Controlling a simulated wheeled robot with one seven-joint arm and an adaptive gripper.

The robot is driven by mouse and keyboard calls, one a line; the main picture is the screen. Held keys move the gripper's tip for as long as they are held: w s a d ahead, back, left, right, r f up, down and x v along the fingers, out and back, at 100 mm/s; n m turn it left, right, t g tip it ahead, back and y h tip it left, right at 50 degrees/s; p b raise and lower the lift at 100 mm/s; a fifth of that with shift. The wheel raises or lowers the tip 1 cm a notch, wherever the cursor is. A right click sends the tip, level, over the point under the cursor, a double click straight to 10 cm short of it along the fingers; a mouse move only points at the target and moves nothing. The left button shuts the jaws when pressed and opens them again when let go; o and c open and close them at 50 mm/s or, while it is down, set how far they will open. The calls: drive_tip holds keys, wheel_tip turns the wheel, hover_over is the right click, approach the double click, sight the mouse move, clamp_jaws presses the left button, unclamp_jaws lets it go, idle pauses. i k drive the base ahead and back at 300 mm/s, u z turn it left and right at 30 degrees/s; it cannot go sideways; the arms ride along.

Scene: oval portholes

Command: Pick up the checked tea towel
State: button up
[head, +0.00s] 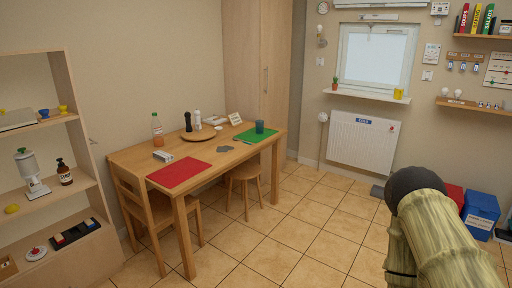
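I see no checked tea towel in the head view. The cloth-like flat pieces on the wooden table (224,166) are a plain red mat (180,172) and a plain green mat (256,135), with no checks visible. My arm shows at the lower right, and it hides part of the floor and wall there. My gripper is not in view.
A chair (150,215) and a stool (246,174) stand at the table. Open shelves (45,200) are at the left, a tall cupboard (256,60) behind the table. A radiator (362,143) and blue box (481,211) are at the right. The tiled floor (290,225) between is clear.

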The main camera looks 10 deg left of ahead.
sight(164, 158)
drive_tip(key=u, duration=0.6)
drive_tip(key=i, duration=1.9)
drive_tip(key=u, duration=0.65)
